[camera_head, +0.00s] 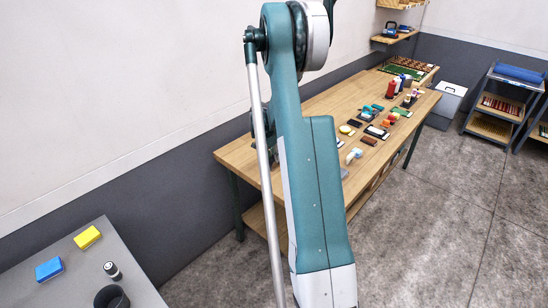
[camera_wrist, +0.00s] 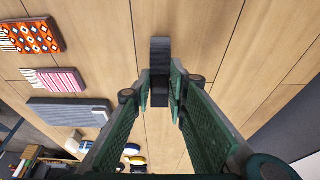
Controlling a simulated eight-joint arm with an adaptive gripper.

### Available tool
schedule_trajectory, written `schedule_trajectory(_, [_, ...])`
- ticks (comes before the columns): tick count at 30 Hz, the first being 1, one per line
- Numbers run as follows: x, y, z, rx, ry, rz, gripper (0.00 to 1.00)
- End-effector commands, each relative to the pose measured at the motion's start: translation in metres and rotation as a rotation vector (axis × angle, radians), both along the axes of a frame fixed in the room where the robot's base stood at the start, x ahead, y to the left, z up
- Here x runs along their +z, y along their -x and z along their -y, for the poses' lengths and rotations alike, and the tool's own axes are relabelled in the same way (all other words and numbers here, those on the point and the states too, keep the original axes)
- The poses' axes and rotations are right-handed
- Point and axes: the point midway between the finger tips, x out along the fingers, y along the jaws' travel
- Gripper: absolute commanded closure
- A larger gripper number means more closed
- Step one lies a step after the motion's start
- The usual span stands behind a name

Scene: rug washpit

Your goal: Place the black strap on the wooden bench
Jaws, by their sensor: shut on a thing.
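The black strap (camera_wrist: 160,53) is between the fingertips of my gripper (camera_wrist: 161,86) in the wrist view, and the fingers are shut on it. The wooden bench (camera_wrist: 215,30) fills the background behind it. I cannot tell whether the strap touches the bench top or hangs just above it. In the head view the bench (camera_head: 321,101) stands along the wall, and my arm covers part of its near end. The strap is not distinguishable there.
The wrist view shows an orange patterned piece (camera_wrist: 30,37), a pink striped piece (camera_wrist: 58,80) and a grey slab (camera_wrist: 70,110) left of the strap. Several small items crowd the bench's middle in the head view. A grey table (camera_head: 50,290) stands at the lower left.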

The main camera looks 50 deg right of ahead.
Motion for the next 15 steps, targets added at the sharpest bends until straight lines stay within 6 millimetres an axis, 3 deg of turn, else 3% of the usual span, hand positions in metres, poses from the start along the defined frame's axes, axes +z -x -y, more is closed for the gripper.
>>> schedule_trajectory(2, [-0.0029,0.0000,0.0000,0.000,0.000,0.000,0.92])
schedule_trajectory(3, [-0.0024,0.0000,0.0000,0.000,0.000,0.000,0.80])
schedule_trajectory(6, [-0.0019,0.0000,0.0000,0.000,0.000,0.000,0.69])
schedule_trajectory(15, [-0.0017,0.0000,0.0000,0.000,0.000,0.000,0.69])
